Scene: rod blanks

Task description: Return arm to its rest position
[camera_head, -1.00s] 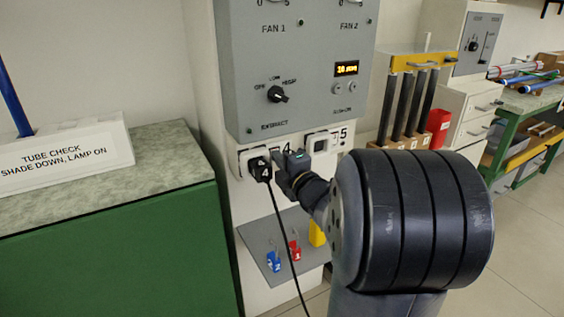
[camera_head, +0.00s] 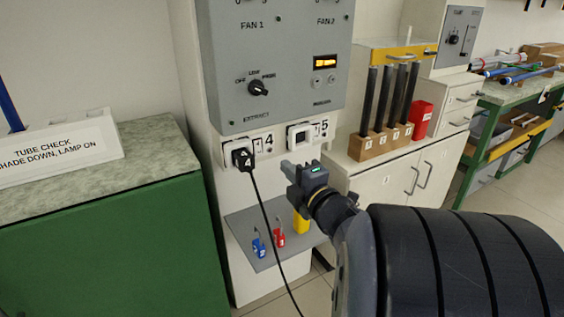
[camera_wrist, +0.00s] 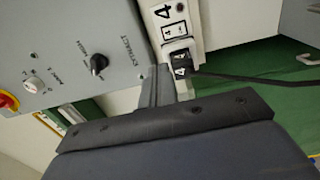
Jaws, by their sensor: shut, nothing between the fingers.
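My gripper (camera_head: 287,166) is in front of the panel column in the head view, a little below and right of socket 4. Its fingers are together and hold nothing. In the wrist view my gripper (camera_wrist: 163,84) points toward the panel's lower edge. A black plug marked 4 (camera_head: 243,157) sits in socket 4, its cable hanging down past the shelf; the plug also shows in the wrist view (camera_wrist: 181,66). My gripper is apart from the plug. My arm reaches in from the lower right.
The grey control panel (camera_head: 275,60) stands above the sockets; socket 5 (camera_head: 300,136) is open. Below, a grey shelf (camera_head: 245,225) holds blue, red and yellow items. A green cabinet (camera_head: 110,250) is left. A wooden block with dark rods (camera_head: 372,146) is right. Floor is clear at right.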

